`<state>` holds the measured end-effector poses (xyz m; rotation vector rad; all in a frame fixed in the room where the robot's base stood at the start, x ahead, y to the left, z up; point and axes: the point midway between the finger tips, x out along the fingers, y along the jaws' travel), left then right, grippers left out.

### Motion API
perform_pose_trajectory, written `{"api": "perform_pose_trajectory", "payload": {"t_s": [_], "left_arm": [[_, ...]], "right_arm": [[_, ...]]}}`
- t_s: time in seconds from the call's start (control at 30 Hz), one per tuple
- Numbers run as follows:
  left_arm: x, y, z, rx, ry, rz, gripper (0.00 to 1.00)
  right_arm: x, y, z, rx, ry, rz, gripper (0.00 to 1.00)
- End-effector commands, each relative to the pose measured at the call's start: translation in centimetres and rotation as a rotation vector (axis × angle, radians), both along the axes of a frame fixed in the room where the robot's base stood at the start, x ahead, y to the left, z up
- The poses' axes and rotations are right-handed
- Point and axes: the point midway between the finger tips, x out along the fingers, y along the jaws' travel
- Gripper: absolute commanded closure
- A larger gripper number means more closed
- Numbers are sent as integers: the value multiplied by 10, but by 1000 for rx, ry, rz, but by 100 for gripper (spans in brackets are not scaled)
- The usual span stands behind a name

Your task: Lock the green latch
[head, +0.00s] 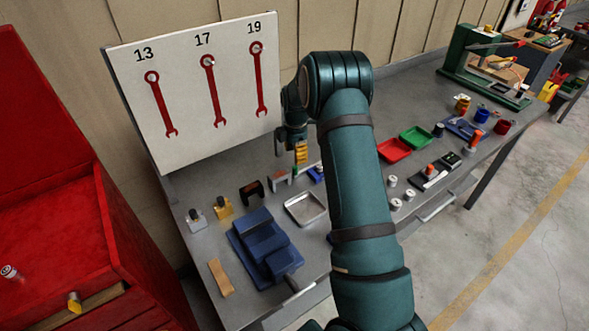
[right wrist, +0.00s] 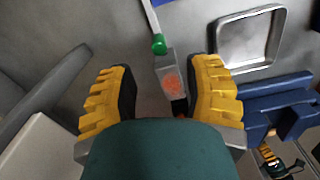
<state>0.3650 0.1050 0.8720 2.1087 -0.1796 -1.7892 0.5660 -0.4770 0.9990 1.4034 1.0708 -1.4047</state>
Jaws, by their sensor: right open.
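The latch's green knob (right wrist: 159,45) shows in the right wrist view at the end of a thin grey bar, above a small grey block with an orange-red round mark (right wrist: 170,83). In the head view a small green spot (head: 295,170) shows just under my right gripper (head: 301,153). My right gripper is open, its yellow ribbed fingers pointing down. In the right wrist view the fingers (right wrist: 162,80) stand on either side of the marked block, with gaps; the knob lies just beyond them. I cannot tell the height gap. My left gripper is out of view.
A metal tray (head: 322,212) and a blue fixture (head: 317,174) are close by; a dark clamp-like piece (head: 251,192) stands left. The wrench board (head: 190,85) rises behind. A blue stepped block (head: 263,243) sits at the front. Red and green trays (head: 415,138) lie right of my arm.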

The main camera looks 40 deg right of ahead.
Motion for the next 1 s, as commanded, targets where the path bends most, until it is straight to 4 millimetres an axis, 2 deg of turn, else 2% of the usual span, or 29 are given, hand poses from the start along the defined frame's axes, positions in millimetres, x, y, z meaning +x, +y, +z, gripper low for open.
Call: {"api": "perform_pose_trajectory", "payload": {"t_s": [0.03,0.2,0.4,0.6,0.87,1.0], "left_arm": [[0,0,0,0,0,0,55],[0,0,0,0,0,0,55],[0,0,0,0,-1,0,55],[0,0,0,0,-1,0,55],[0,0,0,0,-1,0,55],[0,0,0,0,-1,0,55]], "right_arm": [[-1,0,-12,1,3,0,50],[0,0,-42,1,2,-1,50],[0,0,-67,0,1,-1,50],[0,0,-76,0,-1,0,50],[0,0,-76,0,-1,0,51],[0,0,-76,0,-1,0,100]]}}
